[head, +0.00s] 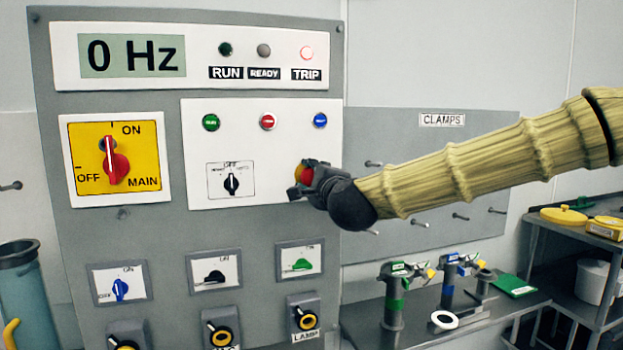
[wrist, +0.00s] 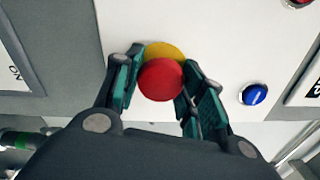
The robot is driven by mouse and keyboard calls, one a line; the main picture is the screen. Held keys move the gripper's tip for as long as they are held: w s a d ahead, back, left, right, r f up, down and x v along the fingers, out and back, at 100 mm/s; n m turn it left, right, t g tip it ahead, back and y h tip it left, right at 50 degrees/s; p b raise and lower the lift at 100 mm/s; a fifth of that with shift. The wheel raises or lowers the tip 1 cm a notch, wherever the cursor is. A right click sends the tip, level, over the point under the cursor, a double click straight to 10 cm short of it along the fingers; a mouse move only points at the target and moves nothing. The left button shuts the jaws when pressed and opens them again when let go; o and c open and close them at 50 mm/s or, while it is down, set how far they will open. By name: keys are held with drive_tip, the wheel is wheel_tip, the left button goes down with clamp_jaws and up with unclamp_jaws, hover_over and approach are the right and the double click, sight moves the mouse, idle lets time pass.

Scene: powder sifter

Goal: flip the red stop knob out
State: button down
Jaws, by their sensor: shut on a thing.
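The red stop knob (wrist: 161,81) is a round mushroom button on a yellow base (wrist: 166,50), mounted on the white control plate (head: 256,181). In the head view the red knob (head: 306,174) is partly hidden by my gripper (head: 307,188). In the wrist view my gripper (wrist: 157,85) has one finger on each side of the red knob, shut on it. The fingers lie close to the panel face.
A black selector (head: 231,183) sits left of the knob. Green (head: 211,122), red (head: 267,122) and blue (head: 320,120) buttons sit above it. The red and yellow main switch (head: 115,160) is farther left. The display reads 0 Hz, and the TRIP lamp (head: 306,53) looks pale red.

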drive_tip(key=shift+s+f, duration=0.1)
drive_tip(key=shift+f, duration=0.05)
drive_tip(key=shift+s+b, duration=0.15)
drive_tip(key=shift+b, duration=0.35)
drive_tip(key=shift+s+d, duration=0.1)
drive_tip(key=shift+s, duration=0.1)
drive_tip(key=c, duration=1.2)
unclamp_jaws()
drive_tip(key=shift+c, duration=0.2)
drive_tip(key=o, duration=0.4)
drive_tip(key=shift+s+d, duration=0.1)
drive_tip(key=shift+s, duration=0.1)
drive_tip(key=shift+w, duration=0.1)
